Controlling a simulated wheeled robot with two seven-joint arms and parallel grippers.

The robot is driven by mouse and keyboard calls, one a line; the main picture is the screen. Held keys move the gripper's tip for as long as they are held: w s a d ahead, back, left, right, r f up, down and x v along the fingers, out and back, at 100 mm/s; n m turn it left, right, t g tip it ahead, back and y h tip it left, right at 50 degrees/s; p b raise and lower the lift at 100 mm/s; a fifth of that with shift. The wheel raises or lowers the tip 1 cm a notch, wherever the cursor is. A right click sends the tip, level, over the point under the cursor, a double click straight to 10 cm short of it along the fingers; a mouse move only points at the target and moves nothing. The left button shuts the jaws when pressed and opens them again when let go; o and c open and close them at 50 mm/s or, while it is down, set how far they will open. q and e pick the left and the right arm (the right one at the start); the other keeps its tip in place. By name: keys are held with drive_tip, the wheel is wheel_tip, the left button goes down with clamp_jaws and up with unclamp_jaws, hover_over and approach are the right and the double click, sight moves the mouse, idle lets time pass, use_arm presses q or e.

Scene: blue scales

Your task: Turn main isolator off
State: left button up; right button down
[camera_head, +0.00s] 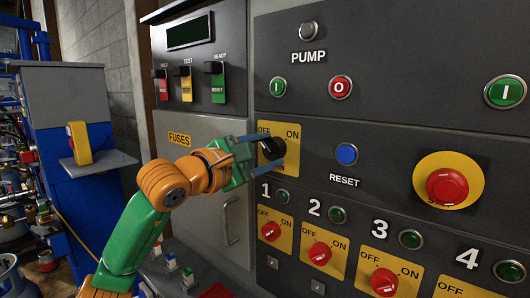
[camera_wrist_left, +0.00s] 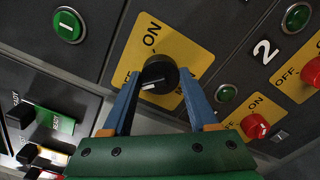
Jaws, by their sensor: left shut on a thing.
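The black rotary knob (camera_head: 271,149) is on a yellow plate (camera_head: 291,134) marked OFF and ON, at the left of the grey panel. My left gripper (camera_head: 266,153) reaches it from the left, with its blue fingers on either side of the knob. In the left wrist view the knob (camera_wrist_left: 160,72) sits between the two fingers of my left gripper (camera_wrist_left: 161,78), which is shut on it. A white mark on the knob shows at its lower left there. The fingers and knob hide part of the plate, including the OFF word in the wrist view. My right gripper is not in view.
A blue reset button (camera_head: 346,154) and a red emergency button (camera_head: 447,186) lie to the right. Green (camera_head: 278,87) and red (camera_head: 340,87) pump buttons are above. Several red knobs on yellow plates line the panel below. A fuses door (camera_head: 205,150) stands left.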

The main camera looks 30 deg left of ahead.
use_arm(q)
drive_tip(key=shift+r, duration=0.2)
drive_tip(key=o, duration=1.4)
drive_tip(key=shift+c, duration=0.2)
drive_tip(key=shift+w+f, duration=0.15)
drive_tip(key=shift+w, duration=0.05)
drive_tip(key=shift+s+f, duration=0.1)
drive_tip(key=shift+s, duration=0.15)
drive_tip(key=s+b, duration=0.3)
drive_tip(key=s, duration=0.3)
drive_tip(key=shift+s+a, duration=0.25)
drive_tip(key=shift+s, duration=0.1)
